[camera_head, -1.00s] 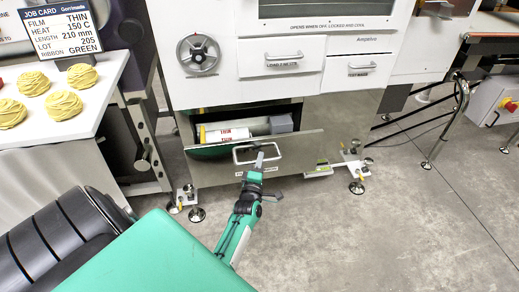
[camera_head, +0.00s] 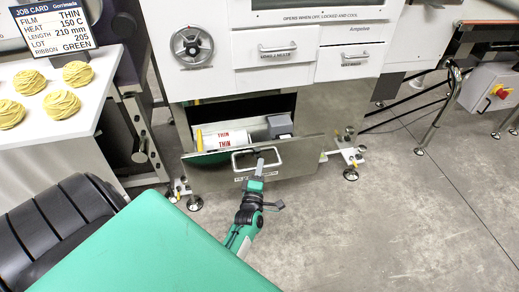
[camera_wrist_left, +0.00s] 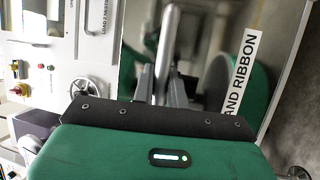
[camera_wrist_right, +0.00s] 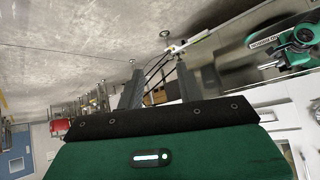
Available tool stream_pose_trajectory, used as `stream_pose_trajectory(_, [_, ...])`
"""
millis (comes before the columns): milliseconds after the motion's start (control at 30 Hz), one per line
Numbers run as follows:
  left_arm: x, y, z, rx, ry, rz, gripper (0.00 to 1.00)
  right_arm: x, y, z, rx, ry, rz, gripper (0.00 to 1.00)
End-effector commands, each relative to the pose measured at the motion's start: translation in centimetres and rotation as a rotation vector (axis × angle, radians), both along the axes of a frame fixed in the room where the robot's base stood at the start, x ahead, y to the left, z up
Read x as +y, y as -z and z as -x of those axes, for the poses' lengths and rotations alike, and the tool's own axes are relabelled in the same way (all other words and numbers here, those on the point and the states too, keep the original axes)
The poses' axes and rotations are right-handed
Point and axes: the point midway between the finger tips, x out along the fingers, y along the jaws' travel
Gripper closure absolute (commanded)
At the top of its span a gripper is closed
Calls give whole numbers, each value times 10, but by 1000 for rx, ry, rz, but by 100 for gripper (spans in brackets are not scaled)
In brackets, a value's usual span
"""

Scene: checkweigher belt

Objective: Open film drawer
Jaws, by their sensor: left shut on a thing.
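The film drawer (camera_head: 308,160) is a grey metal drawer low in the white machine, pulled partly out. Inside lie white film rolls marked THIN (camera_head: 232,137) and a grey block (camera_head: 279,125). Its pale loop handle (camera_head: 235,163) is on the front, and the bar also shows in the left wrist view (camera_wrist_left: 168,40). My left gripper (camera_head: 262,165) is shut on this handle, with a finger on each side of the bar (camera_wrist_left: 163,85). The drawer label is partly hidden in the head view; "AND RIBBON" (camera_wrist_left: 241,75) is readable in the left wrist view. My right gripper (camera_wrist_right: 158,85) is open and empty, outside the head view.
Two closed upper drawers with handles (camera_head: 278,48) sit above. A white table (camera_head: 50,125) with yellow noodle nests (camera_head: 62,103) and a job card (camera_head: 52,28) stands at left. Levelling feet (camera_head: 351,174) flank the drawer. The floor (camera_head: 380,230) at front right is clear.

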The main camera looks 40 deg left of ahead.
Motion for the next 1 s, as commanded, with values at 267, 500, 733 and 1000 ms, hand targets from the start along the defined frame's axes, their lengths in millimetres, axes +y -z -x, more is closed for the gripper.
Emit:
stream_pose_trajectory(267, [0,1,0,2,0,1,64,0,0,0,-1,0,0,64])
stream_pose_trajectory(500, [-1,1,2,1,0,0,64,0,0,0,0,0,0,64])
stream_pose_trajectory(733, [-14,5,28,4,1,1,64,-12,-5,6,70,14,38,64])
stream_pose_trajectory(1000, [-41,16,83,5,1,2,64,-31,-8,18,183,35,91,64])
